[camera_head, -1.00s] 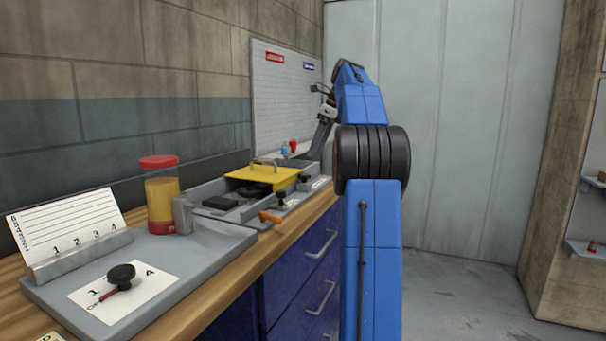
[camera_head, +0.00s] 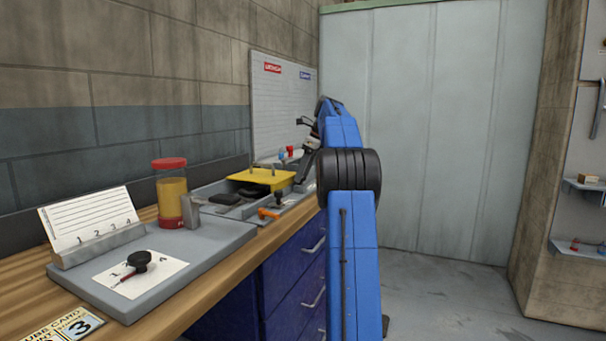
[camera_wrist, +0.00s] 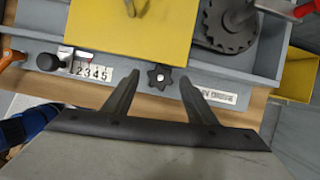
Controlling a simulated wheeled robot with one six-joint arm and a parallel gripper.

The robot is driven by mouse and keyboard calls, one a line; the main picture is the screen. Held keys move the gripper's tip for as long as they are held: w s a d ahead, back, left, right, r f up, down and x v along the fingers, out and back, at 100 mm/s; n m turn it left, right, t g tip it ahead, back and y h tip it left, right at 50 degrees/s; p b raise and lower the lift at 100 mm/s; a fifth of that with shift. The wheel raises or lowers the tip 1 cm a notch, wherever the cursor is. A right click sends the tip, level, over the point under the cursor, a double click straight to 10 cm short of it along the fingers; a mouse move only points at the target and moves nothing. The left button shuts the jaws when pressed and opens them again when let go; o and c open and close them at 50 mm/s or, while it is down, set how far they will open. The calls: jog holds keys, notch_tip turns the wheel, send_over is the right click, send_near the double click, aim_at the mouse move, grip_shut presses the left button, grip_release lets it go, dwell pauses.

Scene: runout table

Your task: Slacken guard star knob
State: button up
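The black star knob (camera_wrist: 159,77) sits on the edge of the grey tray, just below the yellow guard (camera_wrist: 130,30) in the wrist view. My gripper (camera_wrist: 158,80) is open, with one finger on each side of the knob and a gap on both sides. No contact shows, and I cannot tell how far above the knob the fingertips are. In the head view the yellow guard (camera_head: 263,178) lies on the bench unit. My arm hides most of the gripper there, and I cannot make out the star knob.
An orange handle (camera_wrist: 10,57), a round black knob (camera_wrist: 47,62) and a number strip (camera_wrist: 90,71) lie left of the star knob. A toothed wheel (camera_wrist: 230,25) is right of the guard. A red-capped jar (camera_head: 170,195) and a card holder (camera_head: 95,240) stand nearer on the bench.

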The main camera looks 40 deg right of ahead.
jog(key=c, duration=0.9)
jog(key=shift+w+d+n+g+y, duration=0.15)
jog(key=shift+n+g+y, duration=0.3)
jog(key=shift+n, duration=1.15)
jog(key=o, duration=1)
jog(key=shift+o, duration=0.2)
jog(key=shift+r, duration=0.1)
